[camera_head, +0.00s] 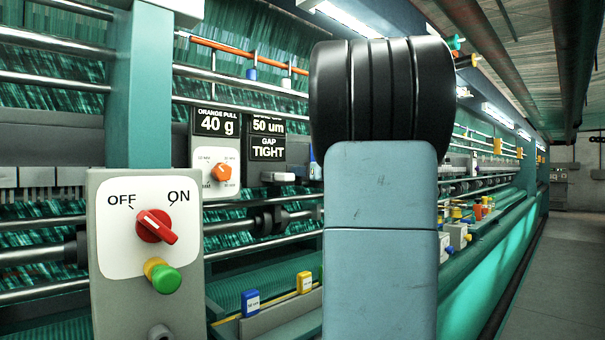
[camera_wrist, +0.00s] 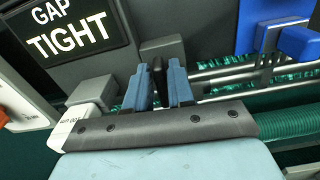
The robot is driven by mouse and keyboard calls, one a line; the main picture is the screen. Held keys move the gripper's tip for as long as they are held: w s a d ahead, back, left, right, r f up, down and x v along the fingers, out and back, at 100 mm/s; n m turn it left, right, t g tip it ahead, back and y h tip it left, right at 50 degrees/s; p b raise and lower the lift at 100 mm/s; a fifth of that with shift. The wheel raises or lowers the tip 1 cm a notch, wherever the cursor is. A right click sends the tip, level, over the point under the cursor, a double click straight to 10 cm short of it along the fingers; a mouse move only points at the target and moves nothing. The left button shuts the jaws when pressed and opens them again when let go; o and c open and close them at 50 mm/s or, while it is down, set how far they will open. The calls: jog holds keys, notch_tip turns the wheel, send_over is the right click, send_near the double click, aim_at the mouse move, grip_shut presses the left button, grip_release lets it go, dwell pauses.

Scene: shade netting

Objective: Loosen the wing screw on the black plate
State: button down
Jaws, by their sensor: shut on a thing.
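My gripper (camera_wrist: 160,82) shows in the wrist view, its two blue fingers a little apart and closed on a small dark grey piece (camera_wrist: 162,48) that stands up between and behind them. It looks like the wing screw, but its wings are mostly hidden by the fingers. It is in front of the lower edge of a dark plate (camera_wrist: 195,22). A black sign reading GAP TIGHT (camera_wrist: 72,32) is at upper left; the same sign shows in the head view (camera_head: 268,149). In the head view my own arm hides the gripper and the screw.
A light grey block (camera_wrist: 92,92) is close left of the fingers, and a blue part (camera_wrist: 300,42) is to the right. In the head view a switch box (camera_head: 105,300) with a red knob (camera_head: 155,226) stands at left. Metal rails and green netting run behind.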

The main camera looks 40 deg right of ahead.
jog(key=shift+a+n, duration=0.15)
jog(key=shift+n, duration=0.95)
jog(key=c, duration=1.2)
grip_release()
jog(key=shift+o, duration=0.2)
jog(key=shift+s, duration=0.1)
jog(key=s+d, duration=0.2)
jog(key=s, duration=1.1)
jog(key=shift+s, duration=0.25)
jog(key=shift+f, duration=0.1)
